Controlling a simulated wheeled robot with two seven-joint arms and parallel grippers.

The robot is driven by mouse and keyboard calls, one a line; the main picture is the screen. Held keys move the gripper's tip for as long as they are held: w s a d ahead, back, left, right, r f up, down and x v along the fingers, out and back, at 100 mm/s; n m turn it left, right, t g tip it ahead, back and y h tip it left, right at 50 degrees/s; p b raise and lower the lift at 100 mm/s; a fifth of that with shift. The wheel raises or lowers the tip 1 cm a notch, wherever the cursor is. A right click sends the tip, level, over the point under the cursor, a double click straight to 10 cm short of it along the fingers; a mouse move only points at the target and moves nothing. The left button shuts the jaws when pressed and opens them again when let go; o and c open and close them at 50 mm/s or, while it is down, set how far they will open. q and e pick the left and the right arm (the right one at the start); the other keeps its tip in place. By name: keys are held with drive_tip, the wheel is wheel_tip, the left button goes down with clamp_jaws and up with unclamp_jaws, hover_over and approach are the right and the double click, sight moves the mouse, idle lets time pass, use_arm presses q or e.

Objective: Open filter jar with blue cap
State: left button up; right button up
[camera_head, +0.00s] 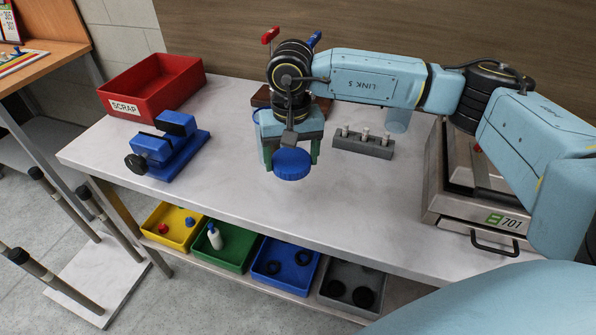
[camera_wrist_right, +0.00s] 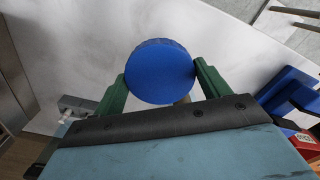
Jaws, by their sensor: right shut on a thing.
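My right gripper (camera_head: 297,160) hangs over the middle of the worktop and points down. Its green fingers are shut on the round blue cap (camera_head: 290,165). In the right wrist view the ribbed blue cap (camera_wrist_right: 160,72) sits between the two fingertips. No jar body shows clearly under the cap. My left gripper is not in view.
A blue vise (camera_head: 168,150) and a red SCRAP bin (camera_head: 153,85) stand at the left. A grey block with pegs (camera_head: 362,144) and another translucent cylinder (camera_head: 397,120) are right of the gripper. A metal appliance (camera_head: 470,215) stands at the right. The front worktop is clear.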

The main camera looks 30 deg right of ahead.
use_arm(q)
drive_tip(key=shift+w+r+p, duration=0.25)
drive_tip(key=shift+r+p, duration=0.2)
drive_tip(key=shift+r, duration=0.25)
use_arm(e)
drive_tip(key=d+m, duration=0.1)
drive_tip(key=w+d+m, duration=0.1)
drive_tip(key=d+f, duration=0.1)
drive_tip(key=shift+w+d+m, duration=0.15)
drive_tip(key=shift+d+m, duration=0.25)
hover_over(303, 188)
wheel_tip(303, 188, down, 4)
drive_tip(key=shift+f, duration=2.65)
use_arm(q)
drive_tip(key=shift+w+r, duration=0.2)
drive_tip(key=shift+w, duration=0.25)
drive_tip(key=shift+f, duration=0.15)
use_arm(e)
drive_tip(key=shift+f, duration=0.2)
drive_tip(key=o, duration=1.1)
drive_tip(key=shift+r, duration=0.1)
drive_tip(key=shift+r, duration=0.1)
